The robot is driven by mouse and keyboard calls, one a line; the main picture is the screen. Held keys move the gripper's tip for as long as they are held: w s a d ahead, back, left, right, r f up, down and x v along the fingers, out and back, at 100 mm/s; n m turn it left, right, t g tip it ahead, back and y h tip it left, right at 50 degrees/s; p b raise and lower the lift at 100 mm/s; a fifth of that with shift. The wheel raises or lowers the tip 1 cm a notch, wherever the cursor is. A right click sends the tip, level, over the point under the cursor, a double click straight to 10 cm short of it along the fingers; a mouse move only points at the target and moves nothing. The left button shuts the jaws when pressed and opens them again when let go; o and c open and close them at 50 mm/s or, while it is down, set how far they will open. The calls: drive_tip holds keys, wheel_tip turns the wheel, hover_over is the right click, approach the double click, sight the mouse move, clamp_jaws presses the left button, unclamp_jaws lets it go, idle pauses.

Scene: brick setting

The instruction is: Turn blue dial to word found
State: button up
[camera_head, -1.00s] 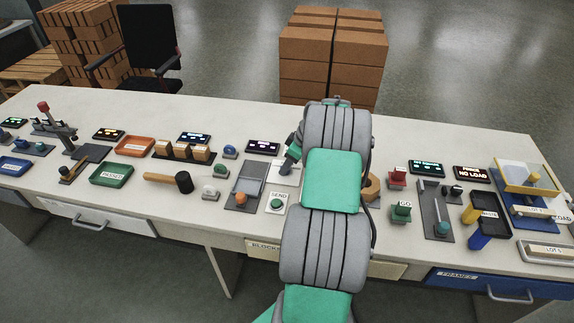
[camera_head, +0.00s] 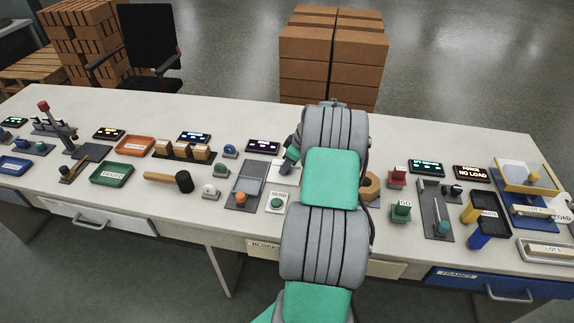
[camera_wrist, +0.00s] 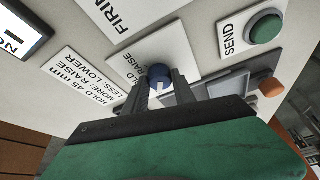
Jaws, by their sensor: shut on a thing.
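In the wrist view a small blue dial (camera_wrist: 159,71) with a pale mark sits on a white plate (camera_wrist: 185,52) lettered RAISE. My gripper (camera_wrist: 160,88) has its two dark fingers on either side of the dial, closed on it. The other words around the dial are partly hidden by the fingers, and I cannot read the word found. In the head view my arm covers the dial, and only part of the white plate (camera_head: 282,172) shows left of my wrist.
A green SEND button (camera_wrist: 266,27) is close by, also in the head view (camera_head: 277,202). A card reading HOLD 45 mm (camera_wrist: 85,78) lies beside the plate. A lit display (camera_head: 263,146) stands behind. Many other controls crowd the bench (camera_head: 440,135).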

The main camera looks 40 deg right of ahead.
drive_tip(key=shift+m, duration=0.3)
clamp_jaws()
drive_tip(key=m+h+b, duration=0.1)
drive_tip(key=m, duration=0.1)
drive_tip(key=m+h+b, duration=0.1)
drive_tip(key=m, duration=0.2)
drive_tip(key=shift+a+t+b, duration=0.2)
drive_tip(key=shift+t+b, duration=0.1)
drive_tip(key=shift+b, duration=0.05)
drive_tip(key=m+h, duration=0.1)
drive_tip(key=m, duration=0.2)
drive_tip(key=m+g+h+b, duration=0.1)
drive_tip(key=m, duration=0.2)
drive_tip(key=shift+a+h+b, duration=0.15)
drive_tip(key=shift+h+b, duration=0.15)
drive_tip(key=o, duration=1.1)
unclamp_jaws()
drive_tip(key=shift+r, duration=0.1)
drive_tip(key=v, duration=0.7)
drive_tip(key=shift+s+r, duration=0.1)
drive_tip(key=shift+r, duration=0.2)
